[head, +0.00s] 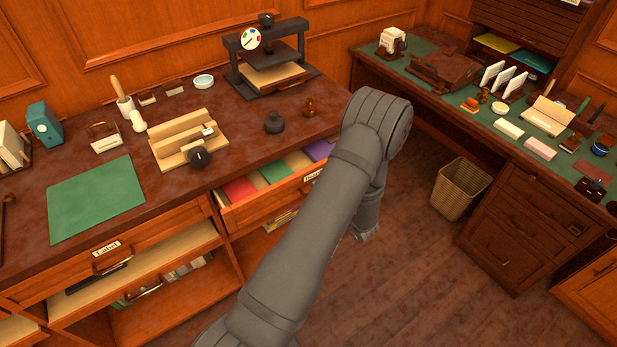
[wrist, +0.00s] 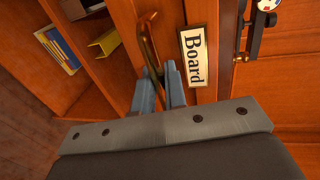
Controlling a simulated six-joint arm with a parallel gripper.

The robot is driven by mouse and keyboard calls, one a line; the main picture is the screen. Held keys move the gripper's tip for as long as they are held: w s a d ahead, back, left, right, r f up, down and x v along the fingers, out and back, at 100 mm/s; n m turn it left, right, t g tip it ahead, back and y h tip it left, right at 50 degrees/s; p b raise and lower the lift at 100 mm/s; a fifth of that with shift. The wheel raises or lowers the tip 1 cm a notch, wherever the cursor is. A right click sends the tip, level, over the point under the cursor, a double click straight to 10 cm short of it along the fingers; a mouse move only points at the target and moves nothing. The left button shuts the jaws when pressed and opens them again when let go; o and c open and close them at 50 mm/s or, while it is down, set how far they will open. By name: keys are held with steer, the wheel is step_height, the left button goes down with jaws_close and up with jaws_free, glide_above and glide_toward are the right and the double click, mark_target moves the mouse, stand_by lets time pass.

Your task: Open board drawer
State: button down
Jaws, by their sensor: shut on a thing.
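The board drawer (head: 262,205) stands partly open under the left bench in the head view, with red, green, tan and purple boards showing inside. Its label (head: 312,176) is partly covered by my arm there. In the wrist view the label (wrist: 194,56) reads "Board", beside a curved brass handle (wrist: 147,38) on the drawer front. My gripper (wrist: 172,82) has its blue-grey fingers shut on the lower part of this handle.
The bench top (head: 240,165) holds a press (head: 275,60), a wooden jig (head: 187,138) and a green mat (head: 97,198). Open shelves lie below, left of the drawer. A wicker bin (head: 460,188) stands by the right desk. The floor between is clear.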

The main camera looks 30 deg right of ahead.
steer(key=f+v, duration=0.2)
steer(key=v, duration=0.9)
steer(key=s+f+v, duration=0.1)
steer(key=f+v, duration=0.1)
steer(key=v, duration=0.9)
steer(key=shift+s+f, duration=0.2)
steer(key=shift+f, duration=0.1)
steer(key=c, duration=1.6)
jaws_free()
steer(key=v, duration=1.7)
steer(key=shift+s, duration=0.25)
steer(key=shift+w, duration=0.15)
steer(key=x, duration=1.7)
steer(key=shift+w, duration=0.1)
